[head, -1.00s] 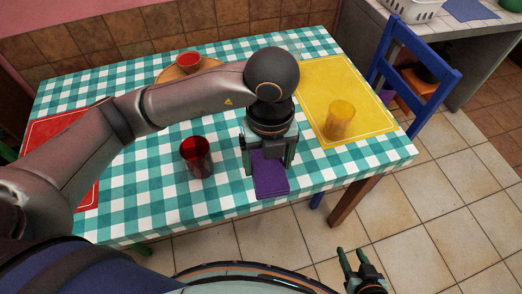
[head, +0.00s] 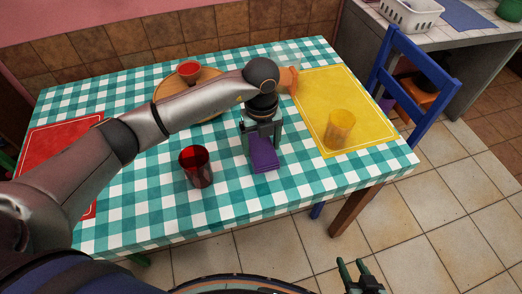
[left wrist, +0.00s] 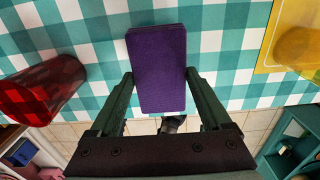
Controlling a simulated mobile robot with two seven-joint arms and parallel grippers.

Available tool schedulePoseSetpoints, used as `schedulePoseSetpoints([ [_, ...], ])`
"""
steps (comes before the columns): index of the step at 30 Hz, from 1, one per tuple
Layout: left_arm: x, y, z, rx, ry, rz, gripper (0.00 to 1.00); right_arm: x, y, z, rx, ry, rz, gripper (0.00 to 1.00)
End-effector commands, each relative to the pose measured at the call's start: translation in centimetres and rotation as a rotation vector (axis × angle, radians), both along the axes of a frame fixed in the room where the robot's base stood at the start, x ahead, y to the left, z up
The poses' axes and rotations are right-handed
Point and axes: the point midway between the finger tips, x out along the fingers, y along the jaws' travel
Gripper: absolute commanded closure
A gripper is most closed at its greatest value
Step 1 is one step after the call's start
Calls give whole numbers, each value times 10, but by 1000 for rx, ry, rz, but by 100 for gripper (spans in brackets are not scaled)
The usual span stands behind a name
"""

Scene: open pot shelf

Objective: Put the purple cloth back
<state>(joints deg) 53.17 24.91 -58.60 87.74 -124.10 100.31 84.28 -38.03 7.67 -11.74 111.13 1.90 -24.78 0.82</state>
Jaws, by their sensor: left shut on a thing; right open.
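The purple cloth (head: 264,158) is a folded, flat rectangle over the green-and-white checked table, near its front edge. My left gripper (head: 261,134) is shut on it from above. In the left wrist view the cloth (left wrist: 158,68) lies between the two fingers of the left gripper (left wrist: 160,78). I cannot tell whether the cloth touches the table or is just above it. My right gripper (head: 360,272) is open and empty, low in front of the table, over the floor.
A red cup (head: 196,166) stands left of the cloth. A yellow cup (head: 339,129) stands on a yellow mat (head: 315,90) to the right. A red bowl (head: 189,70) sits on a round wooden board (head: 172,88) behind. A partly hidden orange object (head: 289,79) is beside my left arm.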

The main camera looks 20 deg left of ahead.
Motion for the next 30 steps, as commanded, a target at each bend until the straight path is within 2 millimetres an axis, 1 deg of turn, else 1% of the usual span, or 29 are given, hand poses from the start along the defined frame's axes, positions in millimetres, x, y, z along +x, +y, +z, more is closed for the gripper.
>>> schedulePoseSetpoints([
  [4, 6, 3, -10, 0, 1, 1, 70, 0, 0, -1, 0, 1, 0, 50],
  [9, 5, 2, -35, 1, 3, 1, 70, 0, 0, -2, 0, 3, 1, 50],
  [11, 5, 2, -37, -1, 1, 1, 70, 0, 0, -2, -1, 4, 2, 50],
  [17, 5, 2, -37, 0, 0, 0, 70, 1, 1, -1, 0, 2, 2, 50],
  [21, 5, 2, -42, 0, 0, 1, 70, 1, 2, -4, 2, 1, 4, 50],
  [22, 5, 2, -40, 0, 0, 1, 15, 1, 2, -3, 2, 1, 4, 50],
  [26, 5, 2, -40, 0, 0, 1, 1, 2, 3, -2, 3, -1, 6, 50],
  [30, 5, 2, -40, 0, 0, 1, 0, 2, 3, -2, 3, -2, 6, 50],
])
